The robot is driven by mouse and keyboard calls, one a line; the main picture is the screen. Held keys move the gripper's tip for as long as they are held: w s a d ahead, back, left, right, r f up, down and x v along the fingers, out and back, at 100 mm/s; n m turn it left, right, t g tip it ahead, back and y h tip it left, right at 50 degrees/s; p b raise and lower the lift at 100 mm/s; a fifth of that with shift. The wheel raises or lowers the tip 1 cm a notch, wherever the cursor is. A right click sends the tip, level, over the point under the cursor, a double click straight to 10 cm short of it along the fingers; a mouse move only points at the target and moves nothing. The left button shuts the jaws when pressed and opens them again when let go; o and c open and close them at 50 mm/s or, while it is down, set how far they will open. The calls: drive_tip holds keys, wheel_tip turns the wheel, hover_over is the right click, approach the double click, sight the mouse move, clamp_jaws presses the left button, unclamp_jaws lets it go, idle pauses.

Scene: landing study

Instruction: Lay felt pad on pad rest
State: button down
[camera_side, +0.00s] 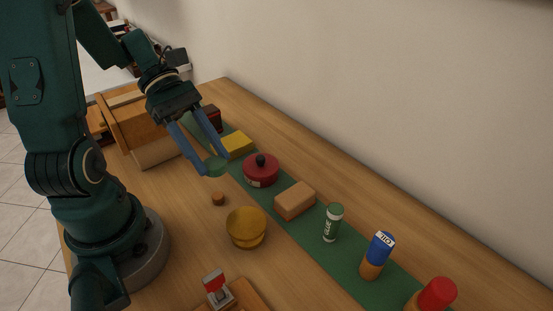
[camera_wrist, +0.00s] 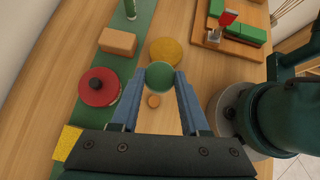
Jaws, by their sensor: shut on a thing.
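The felt pad (camera_side: 216,167) is a green round disc. My gripper (camera_side: 213,163) is shut on it, with its blue fingers on either side, and holds it apart from the table. In the wrist view the felt pad (camera_wrist: 160,76) sits between the fingertips (camera_wrist: 161,79). A small round brown stub (camera_side: 218,198) stands on the bare wood, below the pad in the side view; it may be the pad rest. In the wrist view this stub (camera_wrist: 153,101) shows between the fingers, nearer the palm than the pad. Nothing lies on it.
A yellow bowl-like piece (camera_side: 246,226) stands near the stub. A green strip (camera_side: 308,233) carries a red lidded pot (camera_side: 261,170), a tan block (camera_side: 295,200), a yellow block (camera_side: 237,145), a glue stick (camera_side: 333,222) and bottles. A wooden board (camera_wrist: 237,46) holds a red-topped device.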

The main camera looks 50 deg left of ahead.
drive_tip(key=shift+a+f+n+t, duration=0.3)
drive_tip(key=shift+a+n+t, duration=0.15)
drive_tip(key=shift+a, duration=0.4)
drive_tip(key=shift+f, duration=3.6)
drive_tip(key=shift+f, duration=0.1)
drive_tip(key=shift+c, duration=2)
unclamp_jaws()
